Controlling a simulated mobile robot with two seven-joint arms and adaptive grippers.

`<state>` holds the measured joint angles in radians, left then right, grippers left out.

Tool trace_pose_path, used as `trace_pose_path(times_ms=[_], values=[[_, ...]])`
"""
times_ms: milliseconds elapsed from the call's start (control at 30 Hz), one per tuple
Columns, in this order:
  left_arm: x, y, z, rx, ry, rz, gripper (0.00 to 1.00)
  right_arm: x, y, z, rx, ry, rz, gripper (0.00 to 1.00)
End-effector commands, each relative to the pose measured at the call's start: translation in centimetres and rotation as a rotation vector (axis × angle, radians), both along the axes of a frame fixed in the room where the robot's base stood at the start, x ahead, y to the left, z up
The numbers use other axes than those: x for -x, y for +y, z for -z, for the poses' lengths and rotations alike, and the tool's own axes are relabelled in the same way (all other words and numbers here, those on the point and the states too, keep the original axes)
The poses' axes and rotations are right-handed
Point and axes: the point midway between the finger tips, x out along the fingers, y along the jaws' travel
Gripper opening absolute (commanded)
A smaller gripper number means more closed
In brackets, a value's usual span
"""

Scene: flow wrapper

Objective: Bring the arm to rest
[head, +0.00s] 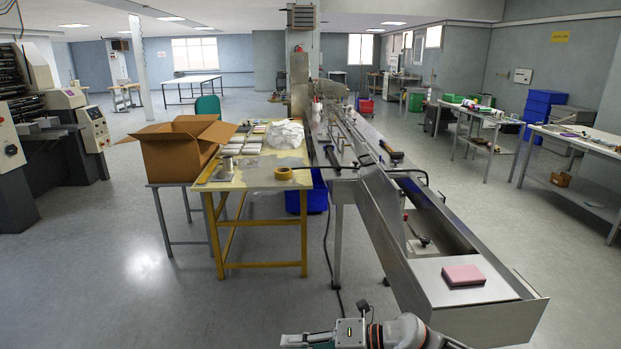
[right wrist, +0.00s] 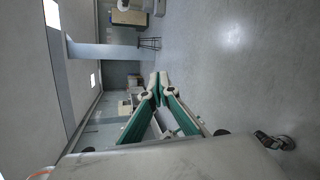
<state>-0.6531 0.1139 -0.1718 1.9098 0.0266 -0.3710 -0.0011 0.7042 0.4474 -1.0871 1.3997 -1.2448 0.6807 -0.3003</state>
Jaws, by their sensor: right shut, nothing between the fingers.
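My right gripper (head: 296,341) shows at the bottom edge of the head view, low in front of the flow wrapper, its fingers pointing left. In the right wrist view its green-padded fingers (right wrist: 158,84) meet at the tips, with nothing between them. The lower part of my right arm is cut off by the frame's bottom edge. My left gripper is not in view.
The steel flow wrapper (head: 395,235) runs away from me, with a pink block (head: 463,275) on its near end. A yellow table (head: 260,180) and an open cardboard box (head: 180,148) stand left of it. The floor (head: 150,290) at front left is clear.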

Motion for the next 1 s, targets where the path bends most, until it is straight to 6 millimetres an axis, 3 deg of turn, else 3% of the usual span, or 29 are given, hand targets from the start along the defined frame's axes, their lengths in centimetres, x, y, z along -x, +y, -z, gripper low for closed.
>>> trace_pose_path(times_ms=[100, 200, 333, 467, 667, 767, 900, 1000], values=[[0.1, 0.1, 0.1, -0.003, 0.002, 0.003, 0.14, 1.8, 1.7, -0.9, -0.206, 0.152, 0.125, 0.00], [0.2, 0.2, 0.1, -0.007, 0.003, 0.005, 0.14, 2.3, 1.6, -1.4, -0.360, 0.284, 0.249, 0.00], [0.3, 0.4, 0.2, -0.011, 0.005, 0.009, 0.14, 2.5, -0.3, -0.8, -0.534, 0.467, 0.430, 0.00], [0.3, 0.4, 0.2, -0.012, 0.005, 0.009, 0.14, 3.0, -3.8, 1.4, -0.683, 0.657, 0.630, 0.00], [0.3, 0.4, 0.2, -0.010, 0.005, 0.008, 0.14, 5.7, -11.0, 7.7, -0.860, 0.957, 0.965, 0.00], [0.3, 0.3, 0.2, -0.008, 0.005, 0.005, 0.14, 8.6, -15.1, 11.6, -0.927, 1.105, 1.142, 0.00], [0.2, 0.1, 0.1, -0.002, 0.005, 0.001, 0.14, 14.0, -20.4, 16.7, -0.993, 1.288, 1.377, 0.00], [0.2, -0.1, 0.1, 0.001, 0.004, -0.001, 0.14, 17.8, -23.3, 19.4, -1.019, 1.387, 1.509, 0.00]])
